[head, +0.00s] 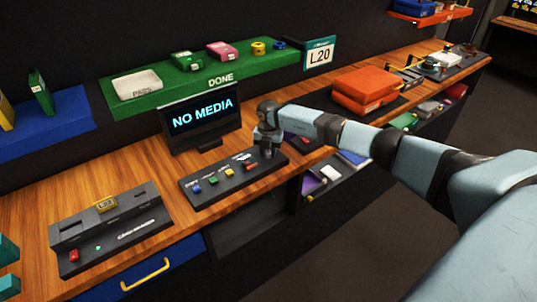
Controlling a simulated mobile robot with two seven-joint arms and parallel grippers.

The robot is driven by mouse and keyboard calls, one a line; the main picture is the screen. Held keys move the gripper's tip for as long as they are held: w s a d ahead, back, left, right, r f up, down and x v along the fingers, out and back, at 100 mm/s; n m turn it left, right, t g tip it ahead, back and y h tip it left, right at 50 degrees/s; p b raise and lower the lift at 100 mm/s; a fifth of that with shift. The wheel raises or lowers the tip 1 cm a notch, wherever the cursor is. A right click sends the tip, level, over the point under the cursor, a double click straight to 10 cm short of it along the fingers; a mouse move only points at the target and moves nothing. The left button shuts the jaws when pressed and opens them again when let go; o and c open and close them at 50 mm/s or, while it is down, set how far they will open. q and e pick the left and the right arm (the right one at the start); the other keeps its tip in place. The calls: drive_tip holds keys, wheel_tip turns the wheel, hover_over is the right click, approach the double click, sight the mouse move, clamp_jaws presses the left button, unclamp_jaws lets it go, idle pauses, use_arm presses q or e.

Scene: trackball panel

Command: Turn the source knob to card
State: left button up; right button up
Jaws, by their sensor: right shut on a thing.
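The control panel (225,188) is a black slab on the wooden counter, with small blue, yellow, green and red controls and white marks too small to read. My right gripper (267,151) points down at the panel's back right part. It is shut on the source knob, which its fingers hide, so the knob's pointer cannot be read. The screen (202,115) behind the panel reads "NO MEDIA" in light blue letters.
A card reader box (112,227) stands at the left on the counter (165,190). A green shelf (185,78) marked "DONE" hangs above the screen. Orange cases (365,88) lie behind my right arm. Bare wood lies between the card reader and the panel.

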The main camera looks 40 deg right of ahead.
sight(268, 151)
drive_tip(key=n+b, duration=0.1)
drive_tip(key=n, duration=0.1)
drive_tip(key=shift+f+n, duration=0.1)
drive_tip(key=shift+n, duration=0.3)
drive_tip(key=shift+n+b, duration=1.25)
drive_tip(key=shift+n, duration=0.75)
drive_tip(key=o, duration=0.9)
drive_tip(key=shift+r, duration=0.2)
wheel_tip(268, 151, up, 14)
drive_tip(key=shift+f+b, duration=0.15)
drive_tip(key=shift+b, duration=0.65)
